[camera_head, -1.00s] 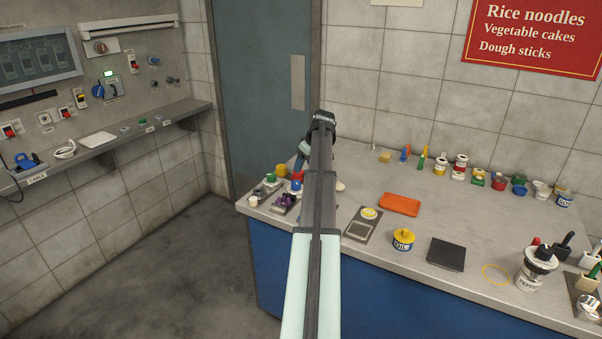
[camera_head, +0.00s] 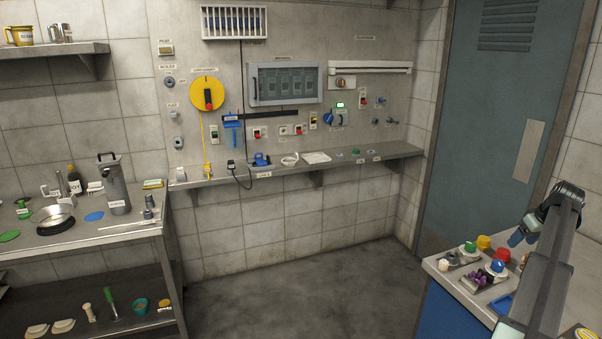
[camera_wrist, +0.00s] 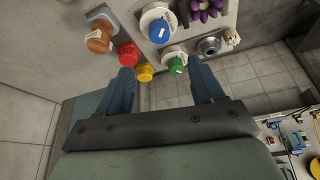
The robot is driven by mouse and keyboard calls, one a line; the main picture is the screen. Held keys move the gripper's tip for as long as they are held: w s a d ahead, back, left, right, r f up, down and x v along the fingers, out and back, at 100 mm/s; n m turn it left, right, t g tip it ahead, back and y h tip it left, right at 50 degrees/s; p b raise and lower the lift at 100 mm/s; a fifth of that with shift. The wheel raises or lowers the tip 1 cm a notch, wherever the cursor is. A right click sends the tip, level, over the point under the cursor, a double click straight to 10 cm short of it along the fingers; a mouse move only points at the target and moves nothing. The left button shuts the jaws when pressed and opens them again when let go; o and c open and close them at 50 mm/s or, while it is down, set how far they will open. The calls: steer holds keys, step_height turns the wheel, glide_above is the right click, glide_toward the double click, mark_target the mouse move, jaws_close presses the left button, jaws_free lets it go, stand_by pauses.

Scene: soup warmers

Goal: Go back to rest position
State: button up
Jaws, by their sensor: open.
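My gripper (camera_wrist: 166,92) shows in the wrist view with its two blue fingers spread wide apart and nothing between them. The fingertips look close to the red and green knobs in the picture; I cannot tell the true distance.
A wall shelf (camera_head: 290,170) with switches and a yellow dial (camera_head: 207,93) above it runs along the back wall. A metal table (camera_head: 85,236) with a tall grey jug (camera_head: 114,185) stands at the left. The floor (camera_head: 300,285) between is clear. A blue-grey door (camera_head: 490,130) is behind the arm.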

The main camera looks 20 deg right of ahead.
steer(key=w+a+f+n+y, duration=0.1)
steer(key=w+a+f, duration=0.5)
steer(key=w+a, duration=0.3)
steer(key=w+a+f+n, duration=0.1)
steer(key=w+a+f, duration=0.4)
steer(key=w+a, duration=0.4)
steer(key=a+f+g+y, duration=0.2)
steer(key=a+f, duration=2)
steer(key=s+a+f+g, duration=0.2)
steer(key=s+a+f, duration=0.55)
steer(key=a, duration=0.45)
steer(key=s+a+f+g, duration=0.3)
steer(key=s+a+f, duration=0.3)
steer(key=a+f, duration=0.4)
steer(key=s+a+f+g, duration=0.1)
steer(key=s+a, duration=0.3)
steer(key=s, duration=0.4)
steer(key=s+a+f+g+h, duration=0.1)
steer(key=s+a+f, duration=0.2)
steer(key=s+a, duration=0.2)
steer(key=s+a+f+g+h, duration=0.1)
steer(key=s+a, duration=0.3)
steer(key=s, duration=0.8)
steer(key=shift+a+f+g, duration=0.3)
steer(key=shift+f+g, duration=0.3)
steer(key=shift+f, duration=0.05)
